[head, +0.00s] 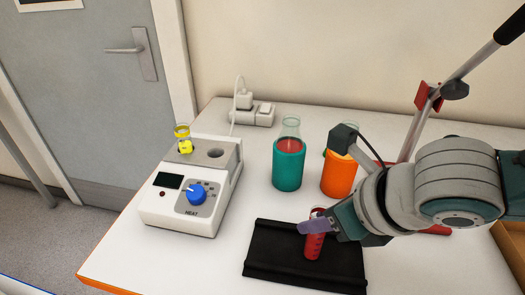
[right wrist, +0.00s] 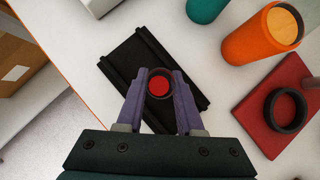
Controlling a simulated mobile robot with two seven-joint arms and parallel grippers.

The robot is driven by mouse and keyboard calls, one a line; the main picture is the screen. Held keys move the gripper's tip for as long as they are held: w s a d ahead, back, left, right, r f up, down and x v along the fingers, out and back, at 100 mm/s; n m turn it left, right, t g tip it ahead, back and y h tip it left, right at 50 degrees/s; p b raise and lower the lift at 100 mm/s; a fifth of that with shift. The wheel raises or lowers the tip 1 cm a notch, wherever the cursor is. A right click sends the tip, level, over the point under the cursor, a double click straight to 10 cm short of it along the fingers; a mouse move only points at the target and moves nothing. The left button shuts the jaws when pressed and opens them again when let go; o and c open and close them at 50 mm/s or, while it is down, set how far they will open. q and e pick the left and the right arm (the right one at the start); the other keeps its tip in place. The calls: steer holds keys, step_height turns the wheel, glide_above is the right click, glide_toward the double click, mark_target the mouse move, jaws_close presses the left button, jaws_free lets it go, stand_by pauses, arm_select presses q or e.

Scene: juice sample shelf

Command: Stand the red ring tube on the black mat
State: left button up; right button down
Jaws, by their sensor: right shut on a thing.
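The red ring tube (head: 314,246) is upright in the head view, over the middle of the black mat (head: 270,245). My right gripper (head: 315,226) is shut on it near its top. In the right wrist view the purple fingers (right wrist: 160,92) flank the tube's dark rim, with red inside the tube (right wrist: 159,86). The black mat (right wrist: 122,66) lies beneath, with raised strips along its edges. I cannot tell whether the tube's bottom touches the mat. My left gripper is not in view.
A heater block (head: 185,205) with a yellow ring tube (head: 182,133) stands left. A teal-wrapped flask (head: 288,168) and an orange-wrapped vessel (head: 337,178) stand behind the mat. A red base with a black ring (right wrist: 285,110) lies right of the mat. Table left of the mat is clear.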

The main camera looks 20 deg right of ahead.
steer(key=shift+f, duration=0.15)
steer(key=c, duration=0.5)
jaws_free()
steer(key=shift+c, duration=0.2)
